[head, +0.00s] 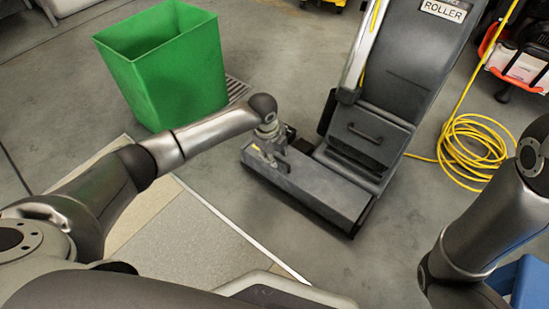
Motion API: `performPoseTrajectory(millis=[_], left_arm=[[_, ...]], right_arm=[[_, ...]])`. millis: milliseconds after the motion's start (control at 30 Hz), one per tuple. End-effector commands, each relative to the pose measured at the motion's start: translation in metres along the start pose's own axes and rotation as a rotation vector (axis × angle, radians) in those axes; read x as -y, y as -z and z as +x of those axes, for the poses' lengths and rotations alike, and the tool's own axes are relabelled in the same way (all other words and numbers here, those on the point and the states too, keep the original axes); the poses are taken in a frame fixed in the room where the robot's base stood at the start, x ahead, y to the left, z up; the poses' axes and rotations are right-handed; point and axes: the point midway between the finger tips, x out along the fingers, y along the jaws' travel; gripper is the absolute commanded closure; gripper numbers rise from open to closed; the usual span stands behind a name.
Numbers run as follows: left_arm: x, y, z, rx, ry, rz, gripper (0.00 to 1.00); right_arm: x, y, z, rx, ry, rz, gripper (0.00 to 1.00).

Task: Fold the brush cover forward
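The machine labelled ROLLER (408,55) stands upright on the floor right of centre. Its low grey brush cover (315,190) is a long box at the machine's foot, reaching out to the left. My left gripper (280,163) is at the left end of the cover, over its top. It looks very close to the cover, but I cannot tell whether it touches. Its fingers are small and dark against the cover, so their opening is unclear. My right arm shows at the right edge; its gripper is not in view.
A green bin (165,68) stands at the back left, behind my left arm. A coiled yellow hose (470,145) lies right of the machine. A red and white machine (518,65) is at the far right. A light mat (190,240) lies in front.

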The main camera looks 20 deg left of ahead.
Motion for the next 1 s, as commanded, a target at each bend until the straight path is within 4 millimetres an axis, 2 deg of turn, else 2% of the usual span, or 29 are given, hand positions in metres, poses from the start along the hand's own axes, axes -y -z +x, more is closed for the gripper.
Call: performPoseTrajectory(millis=[100,400,467,667,1000], left_arm=[[0.0003,0.0,0.0065,0.0,0.002,0.001,0.68],[0.0005,-0.0001,0.0069,0.0,0.001,0.0,0.68],[0.0004,-0.0001,0.0069,0.0,0.001,0.0,0.73],[0.0003,-0.0001,0.0069,0.0,0.001,0.0,0.99],[0.0001,-0.0001,0.0068,0.0,0.001,0.0,1.0]], right_arm=[[0.0014,0.0041,-0.0008,-0.01,0.003,-0.001,0.43],[0.0016,0.0046,0.0006,-0.012,0.004,-0.001,0.43],[0.0016,0.0047,0.0006,-0.012,0.005,-0.001,0.43],[0.0017,0.0048,0.0006,-0.012,0.005,-0.001,0.43],[0.0017,0.0048,0.0009,-0.012,0.005,-0.001,0.43]])
